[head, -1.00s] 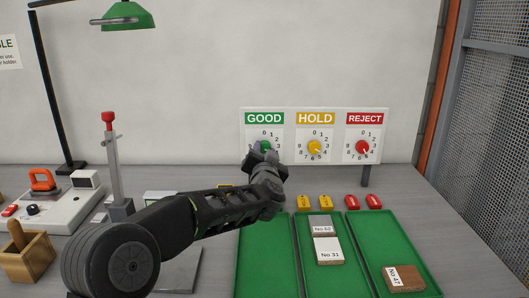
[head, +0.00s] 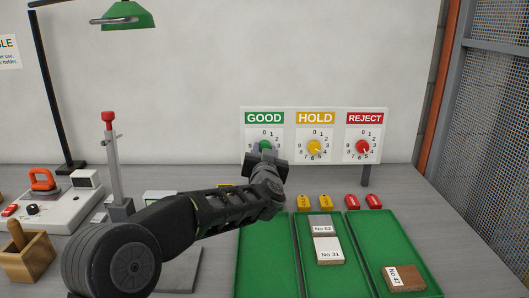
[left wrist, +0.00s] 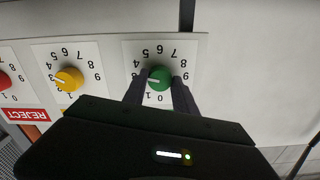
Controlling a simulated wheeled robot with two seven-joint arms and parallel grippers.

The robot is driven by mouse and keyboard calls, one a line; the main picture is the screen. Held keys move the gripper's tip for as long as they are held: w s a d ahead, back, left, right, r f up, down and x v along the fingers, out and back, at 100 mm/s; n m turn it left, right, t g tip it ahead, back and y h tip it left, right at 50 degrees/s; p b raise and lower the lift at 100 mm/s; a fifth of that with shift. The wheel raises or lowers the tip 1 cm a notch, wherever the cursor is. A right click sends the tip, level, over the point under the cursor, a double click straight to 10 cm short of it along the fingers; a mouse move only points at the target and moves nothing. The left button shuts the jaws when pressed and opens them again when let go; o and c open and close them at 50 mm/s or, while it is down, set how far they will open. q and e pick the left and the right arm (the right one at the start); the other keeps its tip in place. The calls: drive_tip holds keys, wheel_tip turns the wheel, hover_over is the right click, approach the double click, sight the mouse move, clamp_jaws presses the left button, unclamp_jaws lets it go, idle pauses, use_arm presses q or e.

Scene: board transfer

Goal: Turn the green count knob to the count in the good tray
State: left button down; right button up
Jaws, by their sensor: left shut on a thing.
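The green count knob (left wrist: 161,76) sits on the GOOD dial of the white panel (head: 264,118). My left gripper (left wrist: 160,88) has its fingers on both sides of the knob and is shut on it. In the left wrist view, which is upside down, the knob's white pointer faces left, roughly toward the 3; a finger hides nearby digits. In the head view, my left gripper (head: 264,156) covers the dial's lower part. The left green tray (head: 263,262), below the GOOD sign, shows no boards; my arm hides its far left corner. My right gripper is not in view.
The yellow HOLD knob (head: 314,147) and red REJECT knob (head: 363,147) are to the right. The middle tray (head: 334,284) holds boards No 52 and No 31; the right tray (head: 367,238) holds No 47. Yellow and red pieces lie behind the trays. A lever post (head: 114,170) stands left.

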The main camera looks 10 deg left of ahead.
use_arm(q)
drive_tip(key=shift+f+n+b, duration=0.1)
drive_tip(key=shift+n+b, duration=4)
drive_tip(key=shift+n, duration=6.3)
drive_tip(key=c, duration=1)
unclamp_jaws()
drive_tip(key=v, duration=0.7)
drive_tip(key=shift+s+b, duration=0.35)
drive_tip(key=shift+b, duration=0.1)
drive_tip(key=shift+d, duration=0.15)
